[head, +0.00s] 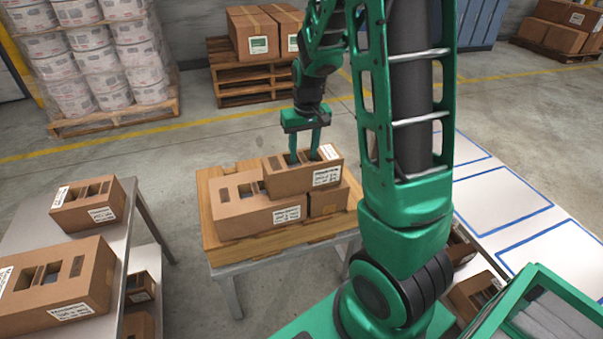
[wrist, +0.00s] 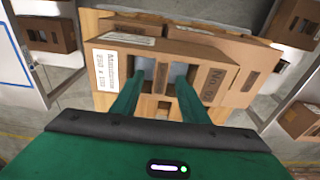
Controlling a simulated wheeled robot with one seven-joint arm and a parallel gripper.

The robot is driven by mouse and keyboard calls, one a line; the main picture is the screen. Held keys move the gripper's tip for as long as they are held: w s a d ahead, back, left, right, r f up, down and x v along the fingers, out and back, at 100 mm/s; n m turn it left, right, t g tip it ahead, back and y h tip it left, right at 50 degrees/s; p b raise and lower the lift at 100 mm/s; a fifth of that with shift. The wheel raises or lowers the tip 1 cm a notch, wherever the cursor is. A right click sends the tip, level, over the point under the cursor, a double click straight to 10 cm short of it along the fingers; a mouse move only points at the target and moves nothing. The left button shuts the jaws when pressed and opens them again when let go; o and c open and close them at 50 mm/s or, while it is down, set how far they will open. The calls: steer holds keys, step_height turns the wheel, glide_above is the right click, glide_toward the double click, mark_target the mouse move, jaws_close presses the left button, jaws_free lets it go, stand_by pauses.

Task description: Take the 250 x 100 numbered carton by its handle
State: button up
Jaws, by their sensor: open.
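A brown carton (head: 290,181) with a white label rests on top of other cartons on the wooden-topped table (head: 262,245). In the wrist view the carton (wrist: 205,55) shows a label reading 250 x 100, "No." lettering and two openings with a cardboard strip between them as a handle. My gripper (head: 304,154) is above it, pointing down. In the wrist view my gripper (wrist: 160,76) is open, one finger at each opening, on either side of the strip. The fingertips are partly hidden in the openings, and no contact with the strip is clear.
A long carton (head: 240,214) and a small carton (head: 328,200) lie beneath it. A grey table (head: 135,225) at left bears more cartons. A low table with blue-outlined spaces (head: 510,205) is at right. Pallets stand behind; open floor lies between.

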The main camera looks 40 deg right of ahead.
mark_target(303, 158)
steer(key=shift+w+f, duration=0.2)
steer(key=shift+f, duration=1.5)
jaws_close()
